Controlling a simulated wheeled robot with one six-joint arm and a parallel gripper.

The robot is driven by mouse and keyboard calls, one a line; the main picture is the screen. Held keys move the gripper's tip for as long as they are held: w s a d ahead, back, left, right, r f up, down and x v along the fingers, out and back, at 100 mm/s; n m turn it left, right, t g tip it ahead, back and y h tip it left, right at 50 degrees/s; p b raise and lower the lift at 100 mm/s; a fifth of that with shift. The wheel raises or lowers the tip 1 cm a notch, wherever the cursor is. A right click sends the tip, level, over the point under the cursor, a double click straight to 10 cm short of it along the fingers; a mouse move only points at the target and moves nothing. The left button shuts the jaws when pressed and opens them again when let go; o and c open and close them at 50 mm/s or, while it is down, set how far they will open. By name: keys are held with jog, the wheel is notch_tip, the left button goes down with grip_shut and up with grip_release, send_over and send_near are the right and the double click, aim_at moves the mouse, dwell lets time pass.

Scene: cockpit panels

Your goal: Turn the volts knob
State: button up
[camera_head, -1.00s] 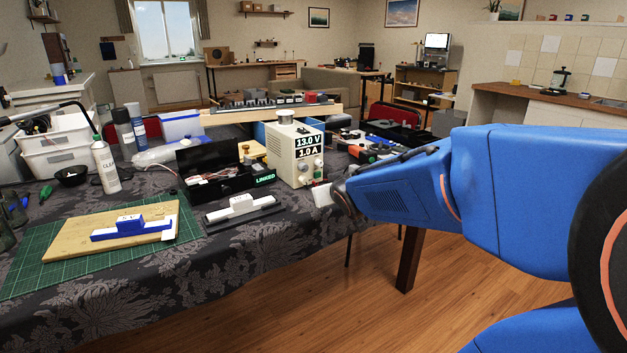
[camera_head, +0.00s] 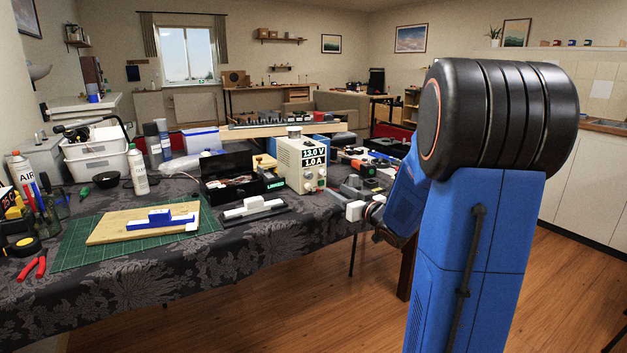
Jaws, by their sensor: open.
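The cream power supply (camera_head: 289,160) stands upright on the table, its display (camera_head: 314,156) reading 13.0 V and 1.0 A. Small knobs and terminals show on its front panel (camera_head: 314,178) below the display. They are too small to tell which is the volts knob or how it is turned. My gripper (camera_head: 354,210), with whitish fingertips, is at the table's right front edge, to the right of and nearer than the power supply. It is open, apart from the panel, and nothing shows in it. My blue arm hides part of its wrist.
A grey rail with a white block (camera_head: 253,207) lies in front. A cutting board (camera_head: 110,228) and bottle (camera_head: 138,171) are further left. Tools crowd the table to the right.

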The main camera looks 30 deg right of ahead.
aim_at(310, 176)
jog(key=w, duration=1)
jog(key=w+a, duration=0.1)
jog(key=w, duration=0.4)
jog(key=shift+w, duration=0.35)
jog(key=c, duration=1.1)
